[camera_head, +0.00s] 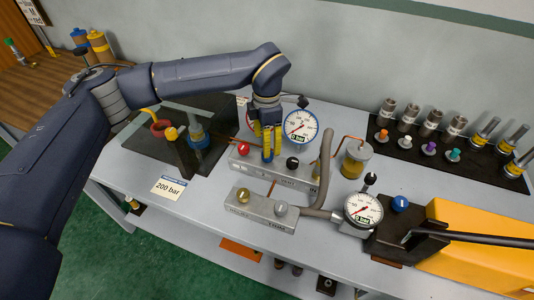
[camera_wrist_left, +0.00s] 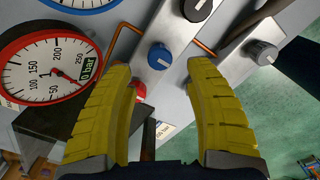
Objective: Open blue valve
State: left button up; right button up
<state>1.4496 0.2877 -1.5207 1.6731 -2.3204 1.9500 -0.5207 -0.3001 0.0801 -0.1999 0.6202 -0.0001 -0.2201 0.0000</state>
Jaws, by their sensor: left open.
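In the left wrist view, a blue valve knob (camera_wrist_left: 159,56) sits on a grey metal block between a red knob (camera_wrist_left: 140,92) and a black knob (camera_wrist_left: 198,9). My left gripper (camera_wrist_left: 161,70) is open with its yellow fingers either side of the blue knob in this view; nothing is held. Another blue knob (camera_head: 400,203) shows by the yellow pump. My right gripper is not in view.
A blue-rimmed gauge (camera_head: 301,126) stands behind the rear block, and a red-rimmed gauge (camera_wrist_left: 45,65) is close to the left finger. The front block (camera_head: 260,208) carries brass and grey knobs. A yellow pump (camera_head: 470,250) fills the right; a "200 bar" card (camera_head: 168,189) lies left.

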pick_arm(q)
jog(key=shift+f, duration=2.85)
grip_shut()
